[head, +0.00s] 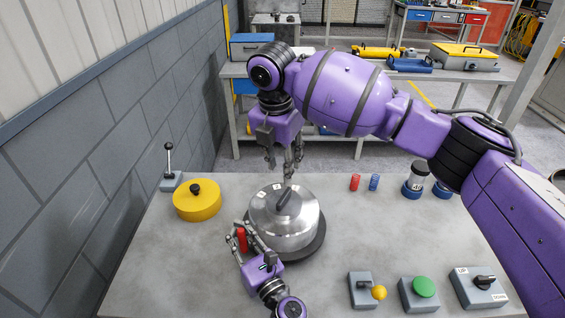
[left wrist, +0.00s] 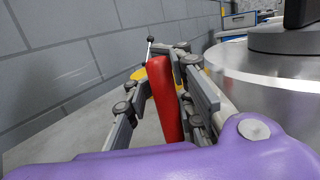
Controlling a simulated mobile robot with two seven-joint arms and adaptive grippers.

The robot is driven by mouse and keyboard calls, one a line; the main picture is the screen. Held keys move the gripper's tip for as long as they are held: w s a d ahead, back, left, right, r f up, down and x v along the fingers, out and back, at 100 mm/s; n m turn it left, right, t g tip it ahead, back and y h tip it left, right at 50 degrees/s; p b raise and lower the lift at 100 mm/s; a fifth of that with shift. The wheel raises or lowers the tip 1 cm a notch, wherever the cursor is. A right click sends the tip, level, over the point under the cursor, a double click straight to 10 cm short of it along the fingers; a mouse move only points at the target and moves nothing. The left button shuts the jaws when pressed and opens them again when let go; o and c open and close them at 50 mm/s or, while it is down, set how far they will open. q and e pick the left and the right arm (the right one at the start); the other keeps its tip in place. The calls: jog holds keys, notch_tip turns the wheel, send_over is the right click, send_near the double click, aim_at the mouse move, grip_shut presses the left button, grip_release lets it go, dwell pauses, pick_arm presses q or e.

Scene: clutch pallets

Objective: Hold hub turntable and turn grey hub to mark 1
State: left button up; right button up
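The grey metal hub (head: 290,228) sits on a dark round turntable (head: 318,246) in the middle of the table. A dark bar-shaped knob (head: 284,203) stands on its top. Small white labels lie beside the knob, too small to read surely. A red upright handle (head: 242,239) stands at the turntable's left side; it also shows in the left wrist view (left wrist: 168,100). My left gripper (head: 248,238) is open, with its fingers on either side of the red handle and a gap on one side. My right gripper (head: 281,171) points down above the hub, fingers apart and empty.
A yellow round part (head: 197,204) and a lever box (head: 171,181) stand at the left.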

pick_arm(q)
jog(key=o, duration=0.5)
jog(key=shift+c, duration=0.2)
jog(key=shift+w+r, duration=0.1)
jog(key=shift+r, duration=0.1)
jog(key=shift+d, duration=0.15)
jog(key=shift+v, duration=4)
